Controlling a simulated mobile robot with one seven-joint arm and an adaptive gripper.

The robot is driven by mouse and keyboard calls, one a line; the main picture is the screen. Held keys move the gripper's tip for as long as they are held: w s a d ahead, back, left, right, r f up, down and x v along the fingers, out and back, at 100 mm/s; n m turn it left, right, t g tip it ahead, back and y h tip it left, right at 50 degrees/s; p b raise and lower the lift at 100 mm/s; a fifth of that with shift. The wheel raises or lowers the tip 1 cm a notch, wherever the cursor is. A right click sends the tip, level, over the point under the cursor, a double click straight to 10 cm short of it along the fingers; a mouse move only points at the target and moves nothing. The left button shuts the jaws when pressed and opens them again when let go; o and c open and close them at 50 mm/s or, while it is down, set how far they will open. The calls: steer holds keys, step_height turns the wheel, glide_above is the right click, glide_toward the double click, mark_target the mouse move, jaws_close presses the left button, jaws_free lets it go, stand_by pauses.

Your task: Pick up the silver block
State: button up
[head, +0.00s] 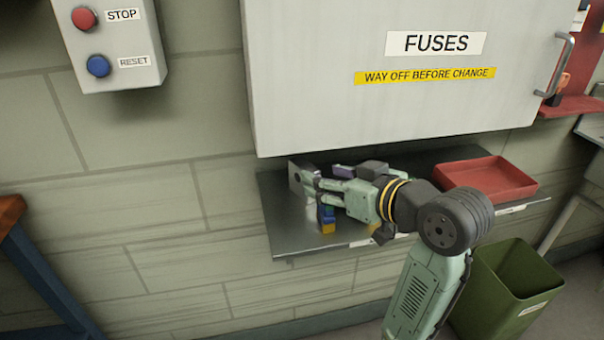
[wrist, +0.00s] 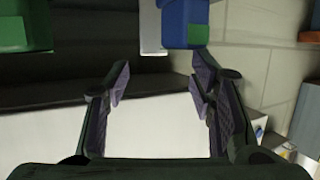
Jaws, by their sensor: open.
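My gripper (head: 316,184) is over the left part of the grey shelf, pointing left, with its fingers apart. In the wrist view its two fingers (wrist: 162,80) have nothing held between them. A pale silver block (head: 311,210) appears to stand below the fingertips, partly hidden by them and the coloured blocks. In the wrist view a narrow pale strip of it (wrist: 150,28) shows at the top edge, beyond the fingertips. Right beside it is a blue block (wrist: 184,22) with a green part; in the head view the blue (head: 326,214) sits above a yellow part.
A grey plate with a dark spot (head: 297,176) shows by the fingertips. A red tray (head: 488,190) sits on the right of the shelf (head: 285,230). The fuse box (head: 330,120) hangs close above. A green bin (head: 500,290) stands below.

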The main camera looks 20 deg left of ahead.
mark_target(306, 166)
steer(key=x, duration=0.3)
steer(key=shift+w+a, duration=0.1)
steer(key=shift+a, duration=0.1)
steer(key=shift+w+d+p+x, duration=0.15)
steer(key=shift+p+x, duration=0.25)
steer(key=shift+x, duration=1)
steer(key=shift+w+d+p+x, duration=0.15)
steer(key=shift+p+x, duration=0.25)
steer(key=shift+x, duration=0.95)
steer(key=shift+a+r, duration=0.1)
steer(key=shift+c, duration=0.2)
jaws_close()
steer(key=shift+r, duration=0.1)
